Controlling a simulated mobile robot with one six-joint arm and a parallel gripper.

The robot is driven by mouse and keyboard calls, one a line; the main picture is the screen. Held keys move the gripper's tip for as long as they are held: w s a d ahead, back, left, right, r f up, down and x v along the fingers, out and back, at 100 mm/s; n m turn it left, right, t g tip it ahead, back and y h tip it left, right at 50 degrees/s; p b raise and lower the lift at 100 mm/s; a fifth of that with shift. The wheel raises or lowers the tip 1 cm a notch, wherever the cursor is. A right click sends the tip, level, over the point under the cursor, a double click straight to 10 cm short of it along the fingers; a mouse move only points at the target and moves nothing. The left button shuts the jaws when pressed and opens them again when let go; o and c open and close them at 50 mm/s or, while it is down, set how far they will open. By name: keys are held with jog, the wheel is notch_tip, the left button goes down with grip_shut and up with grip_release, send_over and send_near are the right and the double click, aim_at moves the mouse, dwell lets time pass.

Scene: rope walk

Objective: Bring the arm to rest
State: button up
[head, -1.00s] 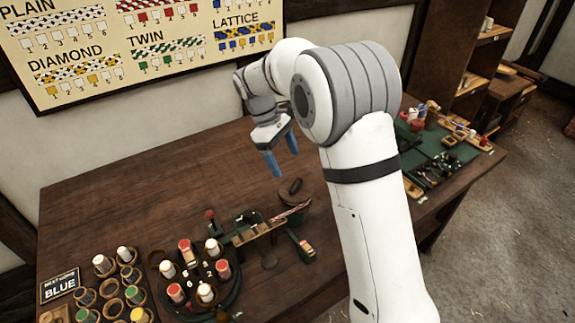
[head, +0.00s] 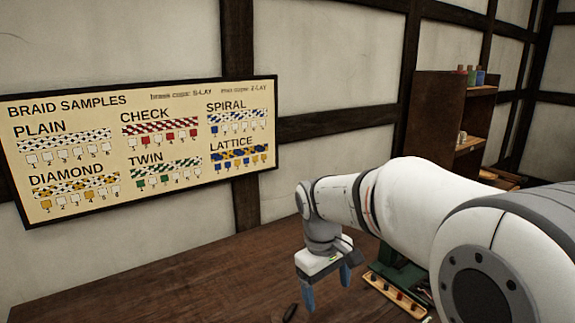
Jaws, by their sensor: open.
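My gripper (head: 326,287) hangs at the end of my white and grey arm, in the lower middle of the head view. Its two blue fingers point down and stand apart, with nothing between them. It is above the brown wooden table (head: 190,287), clear of the wall. My arm reaches in from the right edge and covers the right part of the table.
A braid samples board (head: 100,148) hangs on the wall at the left. A small dark object (head: 290,312) lies on the table near the bottom edge. A green rack (head: 395,272) is partly hidden behind my arm. A wooden shelf (head: 440,125) with small bottles stands at the right.

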jog(key=s+d+m+t, duration=0.1)
jog(key=s+d+m, duration=0.2)
jog(key=s, duration=0.4)
jog(key=s+d+f+m+t+y, duration=0.1)
jog(key=s+d+m, duration=0.3)
jog(key=s, duration=0.4)
jog(key=shift+s+t+y, duration=0.25)
jog(key=shift+t+y, duration=0.05)
jog(key=shift+t, duration=0.4)
jog(key=shift+c, duration=0.5)
